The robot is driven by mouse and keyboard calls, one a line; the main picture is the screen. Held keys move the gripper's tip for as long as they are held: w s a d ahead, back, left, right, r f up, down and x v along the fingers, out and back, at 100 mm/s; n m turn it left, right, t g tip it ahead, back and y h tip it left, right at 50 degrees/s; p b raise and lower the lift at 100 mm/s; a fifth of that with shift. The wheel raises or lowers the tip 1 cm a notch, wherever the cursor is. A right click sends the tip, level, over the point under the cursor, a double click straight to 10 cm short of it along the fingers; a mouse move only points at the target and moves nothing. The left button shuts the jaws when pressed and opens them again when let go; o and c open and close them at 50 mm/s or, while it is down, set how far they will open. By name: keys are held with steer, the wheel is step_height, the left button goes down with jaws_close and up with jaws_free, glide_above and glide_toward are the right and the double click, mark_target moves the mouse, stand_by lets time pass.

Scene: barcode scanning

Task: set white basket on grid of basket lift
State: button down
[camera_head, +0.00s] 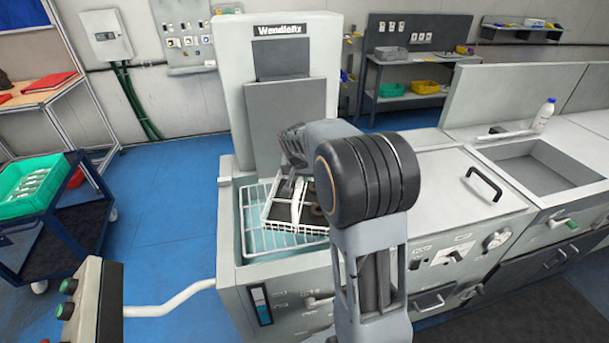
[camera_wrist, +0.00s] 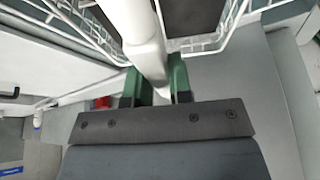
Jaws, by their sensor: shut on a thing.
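The white basket (camera_head: 268,212) is a wire basket with a white handle and dark parts inside. In the head view it is over the left tank of the machine, just below my gripper (camera_head: 297,168). In the wrist view the green fingers of my gripper (camera_wrist: 154,85) are shut on the thick white handle (camera_wrist: 145,45), with basket wires at the top. The grid of the basket lift (camera_head: 249,225) shows as white wires over pale blue in the tank, left of and under the basket. Whether the basket touches the grid cannot be told; my arm hides its right side.
The machine's tall grey back panel (camera_head: 284,115) stands behind the tank. A closed lid with a black handle (camera_head: 484,183) and an empty sink (camera_head: 535,165) lie to the right. A control box (camera_head: 92,305) and a cart with a green crate (camera_head: 33,187) are at left.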

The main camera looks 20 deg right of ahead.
steer(key=shift+f, duration=0.15)
steer(key=c, duration=1)
jaws_free()
steer(key=shift+c, duration=0.2)
